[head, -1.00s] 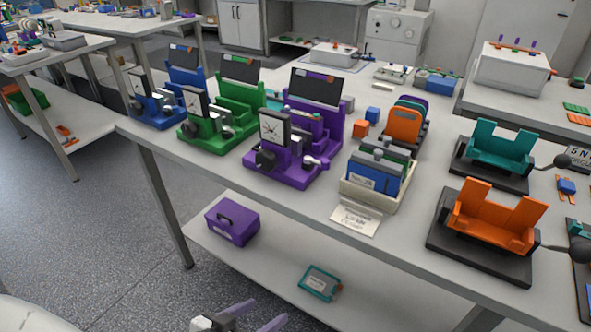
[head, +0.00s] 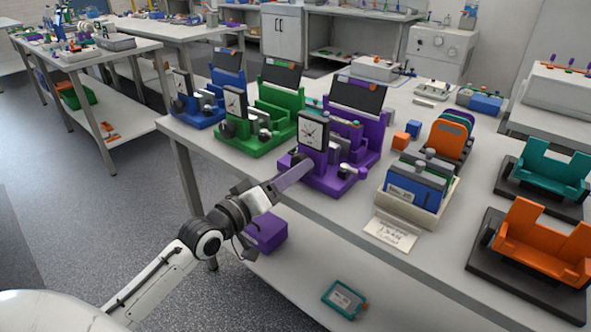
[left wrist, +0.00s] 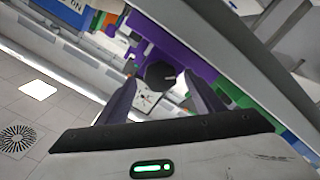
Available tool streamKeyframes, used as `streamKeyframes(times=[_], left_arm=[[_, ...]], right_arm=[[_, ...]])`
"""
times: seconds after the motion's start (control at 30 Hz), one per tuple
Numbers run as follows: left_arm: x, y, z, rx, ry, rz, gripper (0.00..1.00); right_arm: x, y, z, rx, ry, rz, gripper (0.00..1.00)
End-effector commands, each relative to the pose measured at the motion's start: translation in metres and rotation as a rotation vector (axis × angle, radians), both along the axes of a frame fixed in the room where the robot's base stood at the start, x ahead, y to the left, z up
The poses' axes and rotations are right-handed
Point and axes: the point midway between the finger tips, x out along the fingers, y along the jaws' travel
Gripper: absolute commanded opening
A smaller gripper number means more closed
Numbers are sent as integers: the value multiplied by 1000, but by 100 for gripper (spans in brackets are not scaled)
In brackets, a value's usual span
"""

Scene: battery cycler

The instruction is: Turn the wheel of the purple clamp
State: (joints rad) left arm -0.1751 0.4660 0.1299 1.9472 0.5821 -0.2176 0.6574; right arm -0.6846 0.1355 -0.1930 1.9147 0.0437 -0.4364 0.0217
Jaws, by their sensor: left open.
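The purple clamp (head: 345,180) stands upright on the table, with a square white-faced dial (head: 312,130) and a dark panel behind. My left gripper (head: 300,168) reaches it from the front left, fingers at the wheel's side of the clamp. In the left wrist view the clamp's dark wheel (left wrist: 160,75) shows between the two spread fingers of my left gripper (left wrist: 158,82), with gaps seen at both sides. In the head view the gripper partly covers the wheel, so contact cannot be told. My right gripper is not in view.
A green clamp (head: 262,135) and a blue clamp (head: 200,108) stand to the left on the same table. A cream holder (head: 425,215) with upright blocks stands to the right. A purple box (head: 266,235) sits on the lower shelf, below my arm.

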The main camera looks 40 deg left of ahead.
Motion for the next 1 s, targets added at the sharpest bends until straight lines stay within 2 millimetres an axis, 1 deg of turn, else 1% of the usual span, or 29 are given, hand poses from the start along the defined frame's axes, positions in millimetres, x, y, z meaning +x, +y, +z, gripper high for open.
streamKeyframes(times=[0.03,0.1,0.2,0.5,0.57,0.7,0.77,0.87,1.0], left_arm=[[7,0,0,0,-1,1,61],[13,-1,0,0,0,0,61],[18,-1,0,1,1,1,61],[20,-2,-1,1,1,0,61],[20,-2,-1,1,1,0,53],[20,-2,-1,1,1,0,29],[20,-1,-1,1,1,0,20],[20,-1,1,22,0,1,20],[20,-1,4,180,-10,0,20]], right_arm=[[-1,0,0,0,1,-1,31],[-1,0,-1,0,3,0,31],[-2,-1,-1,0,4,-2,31],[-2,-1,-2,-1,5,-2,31],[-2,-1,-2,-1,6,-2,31],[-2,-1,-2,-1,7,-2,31],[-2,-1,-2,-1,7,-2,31],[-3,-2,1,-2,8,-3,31],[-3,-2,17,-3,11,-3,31]])
